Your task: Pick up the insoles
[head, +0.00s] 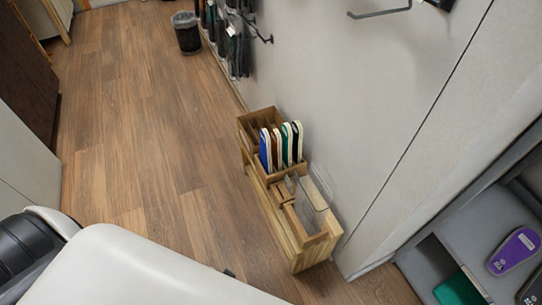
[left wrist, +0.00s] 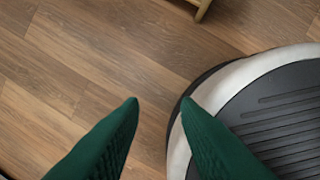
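Several insoles (head: 276,147) in blue, white, teal and black stand upright in a wooden rack (head: 311,247) against the wall in the head view. A purple insole (head: 514,251) lies on a grey shelf at the lower right, with a green piece (head: 460,290) and a dark piece partly cut off by the frame edge beside it. My left gripper (left wrist: 160,102) shows in the left wrist view as two green fingers spread apart, with nothing between them, above the floor and my base. Neither gripper shows in the head view.
The grey shelf unit (head: 470,228) stands at the right. A black bin (head: 187,33) and hanging goods (head: 232,40) are by the far wall. A metal hook (head: 380,13) sticks out from the wall. The wooden floor (head: 140,130) left of the rack is clear.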

